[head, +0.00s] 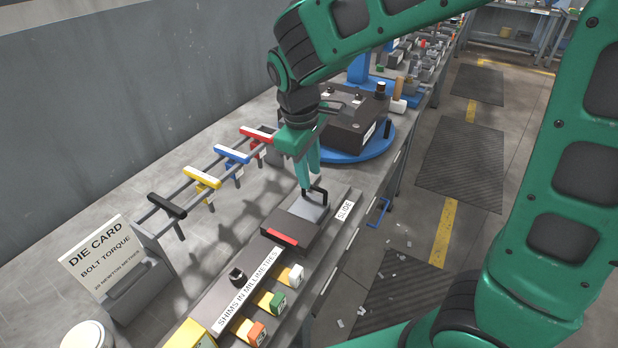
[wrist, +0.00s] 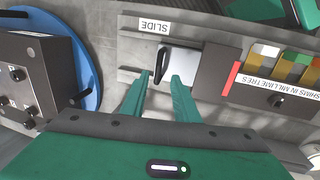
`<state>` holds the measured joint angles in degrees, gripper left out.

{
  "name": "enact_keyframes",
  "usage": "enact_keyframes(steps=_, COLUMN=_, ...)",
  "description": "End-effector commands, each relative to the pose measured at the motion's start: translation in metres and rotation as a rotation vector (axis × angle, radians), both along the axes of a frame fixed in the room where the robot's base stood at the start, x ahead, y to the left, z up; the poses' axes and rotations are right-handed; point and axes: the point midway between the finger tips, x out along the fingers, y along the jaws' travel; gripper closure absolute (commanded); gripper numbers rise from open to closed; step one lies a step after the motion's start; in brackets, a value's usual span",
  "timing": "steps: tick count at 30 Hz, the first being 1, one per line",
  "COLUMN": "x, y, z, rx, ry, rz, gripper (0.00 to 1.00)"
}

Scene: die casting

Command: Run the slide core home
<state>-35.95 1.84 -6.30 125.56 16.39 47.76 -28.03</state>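The slide core (head: 309,209) is a light grey block with a black bar handle (head: 321,192), beside a dark housing (head: 293,231) with a red stripe. A "SLIDE" label (head: 344,210) marks the bench beside it. In the wrist view the slide core (wrist: 182,63) shows between the handle (wrist: 160,64) and the dark housing (wrist: 216,69). My gripper (head: 307,188) points down near the handle. Its two green fingers (wrist: 158,80) are apart and nothing is held between them. The handle appears just beyond the fingertips; I cannot tell whether they touch it. The inside of the housing is hidden.
A rack of T-handled tools (head: 203,178) stands left of the slide. A shim strip (head: 238,290) with coloured blocks lies in front of it. A dark die block (head: 352,126) on a blue turntable (head: 370,148) stands behind. The floor aisle lies right.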

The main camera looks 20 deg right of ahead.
Motion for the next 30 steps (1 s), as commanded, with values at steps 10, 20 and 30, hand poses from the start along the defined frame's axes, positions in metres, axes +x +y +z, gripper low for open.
enact_keyframes(steps=10, x=-0.007, y=0.009, z=0.059, rx=0.002, ry=-0.002, rz=0.001, gripper=0.72)
enact_keyframes(steps=20, x=-0.010, y=0.011, z=0.072, rx=0.001, ry=0.000, rz=0.002, gripper=0.72)
enact_keyframes(steps=30, x=-0.013, y=-0.014, z=0.071, rx=0.008, ry=0.003, rz=-0.069, gripper=0.72)
